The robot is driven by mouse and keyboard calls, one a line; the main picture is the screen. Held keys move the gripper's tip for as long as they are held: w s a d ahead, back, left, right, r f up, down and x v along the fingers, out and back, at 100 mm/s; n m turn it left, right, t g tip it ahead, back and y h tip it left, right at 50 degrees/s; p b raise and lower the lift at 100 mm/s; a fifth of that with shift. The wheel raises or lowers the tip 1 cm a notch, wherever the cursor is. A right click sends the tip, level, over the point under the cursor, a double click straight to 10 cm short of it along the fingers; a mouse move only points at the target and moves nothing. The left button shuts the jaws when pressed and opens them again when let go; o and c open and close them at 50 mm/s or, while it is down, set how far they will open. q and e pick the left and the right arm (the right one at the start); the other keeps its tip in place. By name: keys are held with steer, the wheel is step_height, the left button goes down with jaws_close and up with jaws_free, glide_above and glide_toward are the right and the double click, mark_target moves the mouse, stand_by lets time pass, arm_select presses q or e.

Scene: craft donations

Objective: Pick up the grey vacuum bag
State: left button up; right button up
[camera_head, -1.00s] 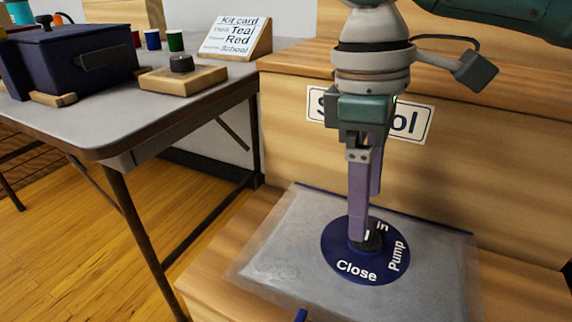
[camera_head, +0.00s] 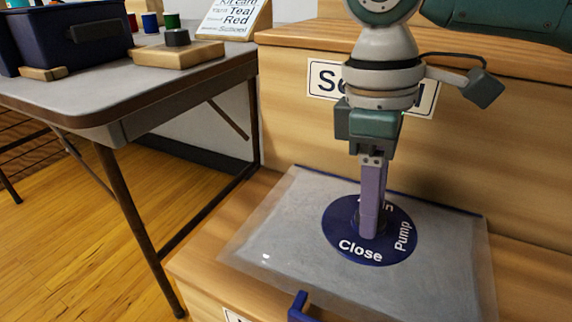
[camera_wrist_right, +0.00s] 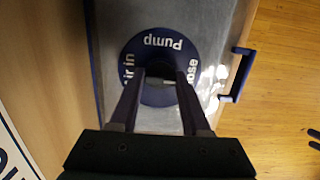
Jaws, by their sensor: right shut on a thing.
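The grey vacuum bag (camera_head: 285,225) lies flat on the lower wooden ledge, with a clear film margin. A round dark blue disc (camera_head: 345,222) on its top bears the words "Close" and "Pump". My right gripper (camera_head: 369,232) points straight down at the disc's middle and is shut on the small dark valve knob there, which the fingers mostly hide. The bag appears to rest on the ledge. My left gripper is not in view.
A wooden step front with a partly covered label (camera_head: 324,78) rises behind the bag. A blue handle (camera_head: 300,306) is at the ledge's front. At left, a grey table (camera_head: 110,85) holds a dark blue box (camera_head: 65,45), a wooden block (camera_head: 180,52), spools and a card.

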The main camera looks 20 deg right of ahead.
jaws_close()
stand_by(0.8)
